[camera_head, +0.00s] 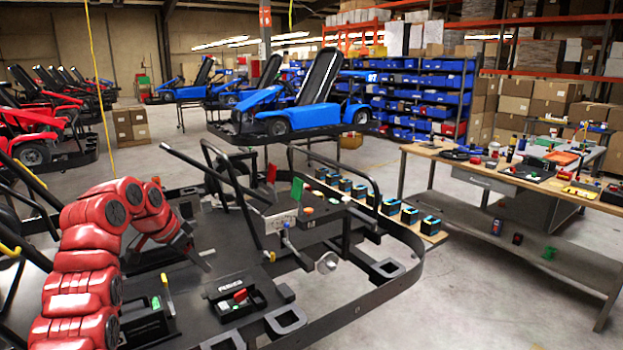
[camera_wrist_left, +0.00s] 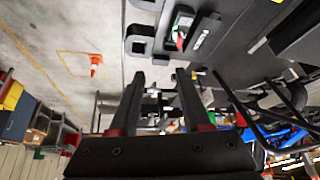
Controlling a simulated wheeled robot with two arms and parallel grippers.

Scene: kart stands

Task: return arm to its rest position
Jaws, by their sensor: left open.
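My red left arm (camera_head: 92,245) rises from the lower left in the head view and bends over a black kart frame (camera_head: 345,308). My left gripper (camera_head: 205,262) is above the kart's floor, pointing down and to the right. Its two dark fingers also show in the left wrist view (camera_wrist_left: 160,82), spread apart with nothing between them. My right arm and right gripper are not in view.
A black tray (camera_head: 238,310) with a red item lies on the kart floor near my gripper. The steering post and upright bars stand just beyond. Several blue-and-black boxes (camera_head: 390,205) line the kart's far side. A workbench (camera_head: 428,150) with tools stands right; open concrete floor lies between.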

